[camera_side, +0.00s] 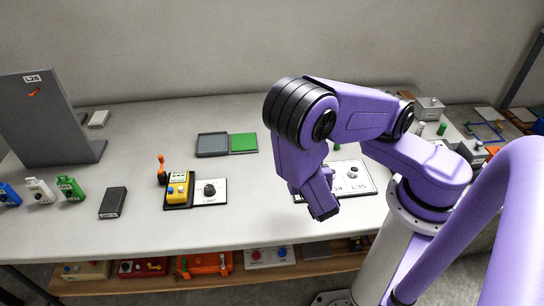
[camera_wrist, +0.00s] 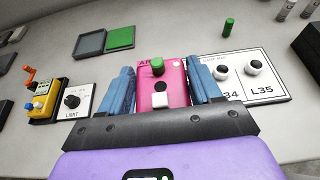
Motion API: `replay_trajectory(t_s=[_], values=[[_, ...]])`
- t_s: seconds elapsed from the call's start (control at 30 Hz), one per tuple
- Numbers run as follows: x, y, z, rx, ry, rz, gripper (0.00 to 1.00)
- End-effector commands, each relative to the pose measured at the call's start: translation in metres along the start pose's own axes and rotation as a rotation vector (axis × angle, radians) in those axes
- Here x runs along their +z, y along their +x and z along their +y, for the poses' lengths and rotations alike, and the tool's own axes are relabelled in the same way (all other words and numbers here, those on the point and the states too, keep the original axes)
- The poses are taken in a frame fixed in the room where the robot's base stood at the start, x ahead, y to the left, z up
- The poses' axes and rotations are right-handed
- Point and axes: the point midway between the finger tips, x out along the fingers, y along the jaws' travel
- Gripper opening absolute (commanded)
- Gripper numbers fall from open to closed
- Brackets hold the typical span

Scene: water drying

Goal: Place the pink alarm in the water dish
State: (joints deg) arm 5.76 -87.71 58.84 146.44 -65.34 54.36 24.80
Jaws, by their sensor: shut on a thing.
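The pink alarm (camera_wrist: 172,82) shows in the wrist view, with a green knob and a white block on its face. My gripper (camera_wrist: 160,78) is shut on it, with one blue finger on each side. In the side view my gripper (camera_side: 322,208) is over the right part of the table, in front of the white L35 panel (camera_side: 364,182); the alarm is hidden there. The shallow grey tray (camera_side: 212,145), which looks like the water dish, lies at the back middle of the table, left of my gripper. It shows at upper left in the wrist view (camera_wrist: 90,43).
A green pad (camera_side: 243,143) adjoins the tray on its right. A yellow device (camera_side: 178,187) and a LIMIT knob panel (camera_side: 209,190) sit left of my gripper. A small green cylinder (camera_wrist: 228,28) stands behind the L35 panel. The table between tray and gripper is clear.

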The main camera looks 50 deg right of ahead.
Motion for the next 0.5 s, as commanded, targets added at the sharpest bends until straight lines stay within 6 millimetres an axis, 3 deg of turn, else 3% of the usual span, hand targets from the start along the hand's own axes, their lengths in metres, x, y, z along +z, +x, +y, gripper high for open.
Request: replay_trajectory(t_s=[0.23, 0.5], values=[[-0.005, 0.005, 0.013, -0.006, 0.005, 0.001, 0.28], [-0.011, 0.030, 0.061, -0.007, 0.007, 0.000, 0.28]])
